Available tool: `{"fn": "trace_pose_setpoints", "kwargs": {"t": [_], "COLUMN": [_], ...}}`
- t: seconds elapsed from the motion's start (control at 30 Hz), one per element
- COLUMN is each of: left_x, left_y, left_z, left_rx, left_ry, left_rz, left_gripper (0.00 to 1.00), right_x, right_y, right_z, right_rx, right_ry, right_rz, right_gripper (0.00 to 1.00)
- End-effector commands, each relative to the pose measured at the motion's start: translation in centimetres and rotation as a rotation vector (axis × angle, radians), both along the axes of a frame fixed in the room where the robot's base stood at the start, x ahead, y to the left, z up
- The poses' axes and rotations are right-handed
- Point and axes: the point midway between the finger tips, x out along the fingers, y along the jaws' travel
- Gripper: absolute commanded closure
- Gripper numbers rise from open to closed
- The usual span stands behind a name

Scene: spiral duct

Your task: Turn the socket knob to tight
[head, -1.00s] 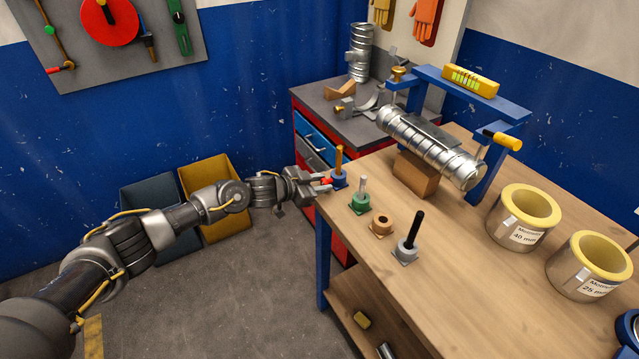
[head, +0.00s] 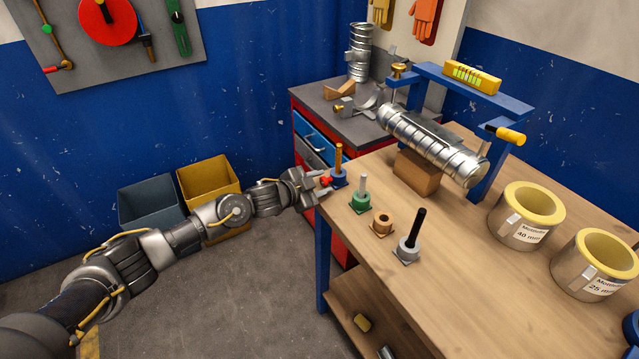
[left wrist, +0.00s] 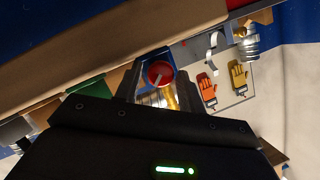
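A red knob (head: 326,181) sticks out from the side of a blue socket (head: 339,178), which stands at the table's left edge and has an upright orange rod in it. In the left wrist view, the red knob's round face (left wrist: 160,74) shows a pale line mark. My left gripper (head: 322,184) is at the knob. Its two fingers stand on either side of the knob, and small gaps seem to show between them and it. My right gripper is not in view.
Beside the blue socket stand a green socket (head: 359,202) with a pale rod, a copper socket (head: 382,222) and a grey socket (head: 407,249) with a black rod. A metal duct (head: 430,146) rests on a wooden block farther back.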

Motion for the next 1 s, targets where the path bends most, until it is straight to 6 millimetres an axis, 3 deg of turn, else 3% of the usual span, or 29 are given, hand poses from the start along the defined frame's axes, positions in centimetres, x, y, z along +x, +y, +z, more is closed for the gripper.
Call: {"fn": "trace_pose_setpoints", "kwargs": {"t": [0.07, 0.47, 0.83, 1.0], "left_x": [0.0, 0.0, 0.3, -1.6], "left_y": [0.0, -0.1, 0.2, 2.4], "left_z": [0.0, 0.1, 0.4, 1.0], "left_rx": [0.000, -0.014, -0.208, -0.222], "left_ry": [0.000, 0.023, 0.290, 0.305], "left_rz": [0.000, -0.003, 0.000, -0.001], "left_gripper": [0.50, 0.50, 0.50, 0.50], "right_x": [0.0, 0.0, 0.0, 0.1], "right_y": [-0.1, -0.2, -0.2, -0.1], "right_z": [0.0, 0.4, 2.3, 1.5], "right_rx": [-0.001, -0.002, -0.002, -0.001], "right_ry": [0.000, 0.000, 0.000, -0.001], "right_rz": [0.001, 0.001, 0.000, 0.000], "right_gripper": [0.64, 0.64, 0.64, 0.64]}}
